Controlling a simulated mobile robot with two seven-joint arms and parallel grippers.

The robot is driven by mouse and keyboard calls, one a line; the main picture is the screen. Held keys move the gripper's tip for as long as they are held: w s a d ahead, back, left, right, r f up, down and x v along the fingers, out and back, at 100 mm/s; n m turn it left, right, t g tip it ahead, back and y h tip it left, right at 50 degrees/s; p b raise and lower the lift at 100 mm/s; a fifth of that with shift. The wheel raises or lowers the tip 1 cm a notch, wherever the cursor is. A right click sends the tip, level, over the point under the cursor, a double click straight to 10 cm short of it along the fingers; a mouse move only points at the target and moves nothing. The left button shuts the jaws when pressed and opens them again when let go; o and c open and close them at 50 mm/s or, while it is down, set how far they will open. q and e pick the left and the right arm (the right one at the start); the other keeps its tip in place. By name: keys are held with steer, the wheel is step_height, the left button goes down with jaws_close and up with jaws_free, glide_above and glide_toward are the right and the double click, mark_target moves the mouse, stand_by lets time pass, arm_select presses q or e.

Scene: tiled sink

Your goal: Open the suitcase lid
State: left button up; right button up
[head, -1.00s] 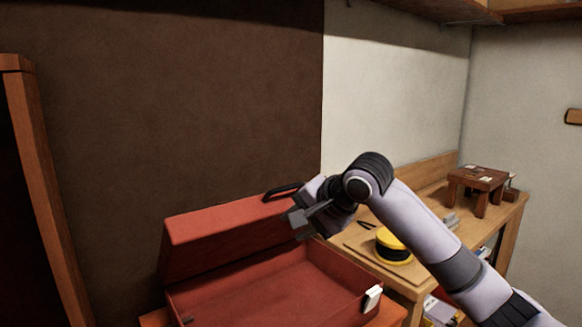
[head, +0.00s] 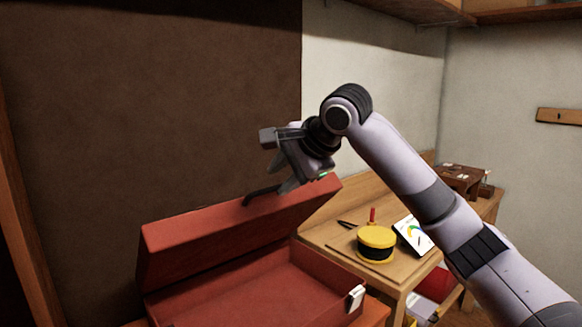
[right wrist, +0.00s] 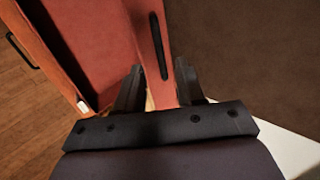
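The red suitcase stands open, its base (head: 255,290) on a wooden surface and its lid (head: 210,240) raised behind it. A black handle (head: 262,193) is on the lid's top edge face. A light latch (head: 356,297) shows at the base's front right corner. My right gripper (head: 278,162) is above the right end of the lid, near the handle, empty. In the right wrist view its fingers (right wrist: 160,90) are spread apart, with the lid's edge face (right wrist: 146,35) beyond and between them and the handle (right wrist: 158,46) there too. Contact is not visible. My left gripper is out of view.
A wooden bench (head: 325,228) to the right holds a yellow-and-black round object (head: 376,242), a red-handled tool (head: 372,216) and a small dark wooden stool (head: 460,178). A dark brown wall panel (head: 150,100) is behind the suitcase.

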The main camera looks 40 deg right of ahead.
mark_target(270, 189)
steer(key=shift+x, duration=3.4)
steer(key=shift+a, duration=0.1)
steer(key=c, duration=0.7)
steer(key=shift+o, duration=0.2)
